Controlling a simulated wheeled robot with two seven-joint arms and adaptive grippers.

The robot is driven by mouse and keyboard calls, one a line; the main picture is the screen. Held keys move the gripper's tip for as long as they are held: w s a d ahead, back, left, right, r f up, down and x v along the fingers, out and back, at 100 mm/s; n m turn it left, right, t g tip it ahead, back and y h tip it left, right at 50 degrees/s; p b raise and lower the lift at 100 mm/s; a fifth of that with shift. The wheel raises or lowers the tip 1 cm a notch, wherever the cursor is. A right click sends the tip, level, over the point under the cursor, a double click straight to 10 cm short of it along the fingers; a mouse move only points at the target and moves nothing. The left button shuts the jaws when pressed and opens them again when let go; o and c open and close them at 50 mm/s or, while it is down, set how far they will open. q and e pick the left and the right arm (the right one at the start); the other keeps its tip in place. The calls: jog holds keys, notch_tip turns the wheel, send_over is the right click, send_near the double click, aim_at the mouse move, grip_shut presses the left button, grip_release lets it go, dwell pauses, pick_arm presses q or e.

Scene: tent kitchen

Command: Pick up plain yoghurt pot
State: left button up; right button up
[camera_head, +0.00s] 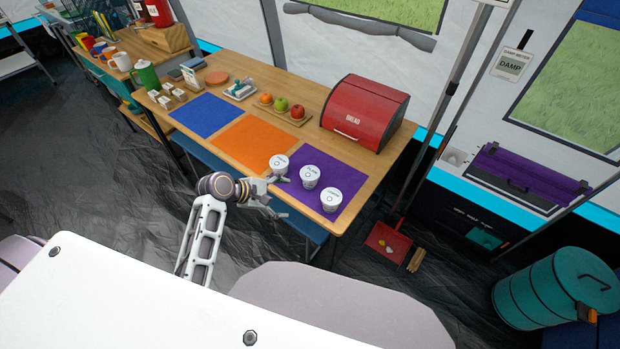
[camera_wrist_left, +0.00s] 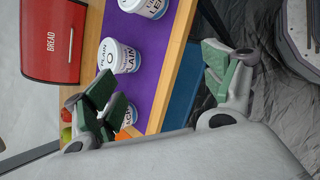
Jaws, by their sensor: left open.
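The plain yoghurt pot (camera_head: 309,176) is a white tub, the middle of three in a row on the purple mat (camera_head: 347,165). In the left wrist view the plain pot (camera_wrist_left: 118,57) shows its "PLAIN" label. A pot (camera_head: 278,165) stands to its left and another (camera_head: 331,199) to its right. My left gripper (camera_head: 276,197) is open and empty at the table's front edge, nearest the left pot. In the left wrist view its fingers (camera_wrist_left: 160,78) are spread, and one partly hides the left pot (camera_wrist_left: 124,112). My right gripper is out of view.
The wooden table (camera_head: 388,163) also holds a red bread bin (camera_head: 365,110), a fruit board (camera_head: 283,113), an orange mat (camera_head: 247,142) and a blue mat (camera_head: 206,115). A blue bench (camera_head: 303,222) sits below the front edge. The orange and blue mats look bare.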

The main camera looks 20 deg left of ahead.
pick_arm(q)
jog(key=w+a+r+n+t+h, duration=0.1)
jog(key=w+a+r+n+t, duration=0.1)
jog(key=w+n, duration=0.3)
jog(key=n+h, duration=0.1)
jog(key=n, duration=0.3)
send_near(306, 174)
jog(key=x, duration=0.5)
jog(key=shift+d+f+b, duration=0.2)
jog(key=shift+d+b, duration=0.2)
jog(key=shift+d, duration=0.05)
jog(key=shift+w+d+f, duration=0.2)
jog(key=shift+w+d, duration=0.1)
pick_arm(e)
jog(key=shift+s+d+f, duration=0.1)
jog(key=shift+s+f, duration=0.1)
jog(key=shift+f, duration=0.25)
pick_arm(q)
jog(key=shift+w+a+b+x, duration=0.1)
jog(key=shift+b+x, duration=0.05)
jog(key=shift+x, duration=0.7)
jog(key=shift+w+a+b+x, duration=0.15)
jog(key=shift+x, duration=0.7)
jog(key=shift+w+d+f+m, duration=0.3)
jog(key=shift+w+d+f, duration=0.1)
jog(key=shift+w+d, duration=0.2)
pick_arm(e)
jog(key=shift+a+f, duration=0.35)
